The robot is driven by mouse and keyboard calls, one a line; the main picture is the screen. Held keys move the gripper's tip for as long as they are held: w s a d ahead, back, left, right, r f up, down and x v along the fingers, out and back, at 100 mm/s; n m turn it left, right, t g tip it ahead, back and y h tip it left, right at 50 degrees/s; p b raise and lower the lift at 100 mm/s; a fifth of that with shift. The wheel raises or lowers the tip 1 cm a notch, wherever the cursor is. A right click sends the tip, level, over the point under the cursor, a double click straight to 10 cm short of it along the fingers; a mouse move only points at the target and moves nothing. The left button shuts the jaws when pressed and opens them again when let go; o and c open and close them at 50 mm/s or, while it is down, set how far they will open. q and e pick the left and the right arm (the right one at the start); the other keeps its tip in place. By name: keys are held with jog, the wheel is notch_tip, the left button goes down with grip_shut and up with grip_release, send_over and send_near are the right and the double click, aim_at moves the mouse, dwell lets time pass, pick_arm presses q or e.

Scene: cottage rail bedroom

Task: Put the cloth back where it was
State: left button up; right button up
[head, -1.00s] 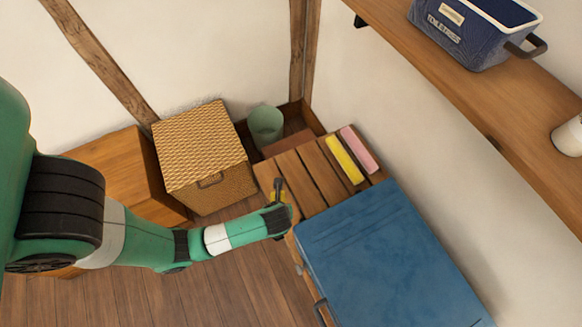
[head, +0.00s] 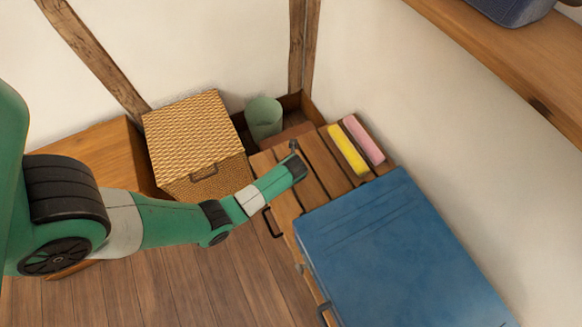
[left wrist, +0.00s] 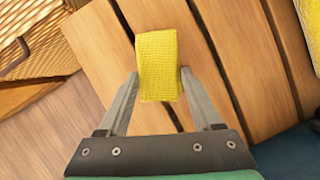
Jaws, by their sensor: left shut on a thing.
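My left gripper (head: 294,148) is over the slatted wooden top (head: 290,172), near its far left corner. In the left wrist view its fingers (left wrist: 159,73) are shut on a small yellow cloth (left wrist: 157,50), which extends beyond the fingertips over the slats. In the head view I cannot make this cloth out behind the gripper. I cannot tell whether it touches the slats. Another yellow folded piece (head: 347,150) and a pink one (head: 364,140) lie side by side on the slats to the right. My right gripper is not in view.
A blue case (head: 400,250) covers the near part of the slatted top. A woven lidded basket (head: 195,130) stands left, and a green bin (head: 263,118) stands behind. A wooden shelf (head: 500,60) with a dark blue container (head: 512,8) juts out at upper right.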

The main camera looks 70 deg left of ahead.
pick_arm(q)
jog(key=shift+f+b, duration=0.4)
jog(key=shift+f, duration=1)
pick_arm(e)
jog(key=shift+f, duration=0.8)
pick_arm(q)
jog(key=shift+f, duration=0.2)
jog(key=o, duration=1.3)
jog(key=p+v, duration=0.6)
jog(key=v, duration=0.6)
jog(key=shift+r, duration=0.25)
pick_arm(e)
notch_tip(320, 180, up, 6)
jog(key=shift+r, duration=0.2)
